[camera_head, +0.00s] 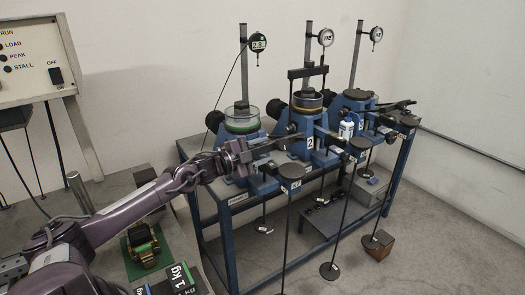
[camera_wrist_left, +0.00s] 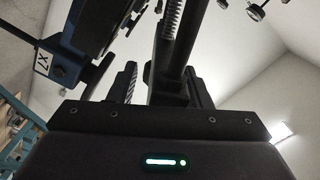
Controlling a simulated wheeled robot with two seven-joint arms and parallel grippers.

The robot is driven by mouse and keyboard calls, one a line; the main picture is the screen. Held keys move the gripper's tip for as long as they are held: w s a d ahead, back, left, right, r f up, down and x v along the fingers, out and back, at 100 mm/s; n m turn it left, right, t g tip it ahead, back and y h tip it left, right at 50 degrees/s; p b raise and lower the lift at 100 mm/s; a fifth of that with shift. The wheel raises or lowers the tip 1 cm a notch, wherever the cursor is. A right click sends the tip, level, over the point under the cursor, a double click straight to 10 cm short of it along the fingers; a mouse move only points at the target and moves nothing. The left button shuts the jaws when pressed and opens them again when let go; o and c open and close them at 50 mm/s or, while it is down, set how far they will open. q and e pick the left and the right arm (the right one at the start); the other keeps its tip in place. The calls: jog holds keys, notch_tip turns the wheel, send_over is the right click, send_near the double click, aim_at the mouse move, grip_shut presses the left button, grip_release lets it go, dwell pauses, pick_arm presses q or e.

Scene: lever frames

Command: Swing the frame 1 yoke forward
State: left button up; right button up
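Frame 1 is the nearest blue stand, with a clear green-tinted dish (camera_head: 241,118) on top and a dial gauge reading 2.8 (camera_head: 258,43) on its post. My left gripper (camera_head: 266,150) reaches in from the left in front of that dish. In the left wrist view its two fingers (camera_wrist_left: 162,88) stand apart, with a dark bar (camera_wrist_left: 167,65) running up between them. A gap shows between the left finger and the bar. I cannot tell for sure whether the bar is the frame 1 yoke, because the gripper hides much there. My right gripper is out of view.
Frame 2 (camera_head: 308,142) stands just beyond, its dark yoke (camera_head: 307,72) upright over its cup. A third frame (camera_head: 358,104) is behind. Lever arms with hanging rods and discs (camera_head: 330,271) jut out in front. A control panel (camera_head: 30,62) stands at left.

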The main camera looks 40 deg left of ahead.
pick_arm(q)
jog(key=shift+v, duration=0.8)
jog(key=v, duration=0.6)
jog(key=shift+s, duration=0.15)
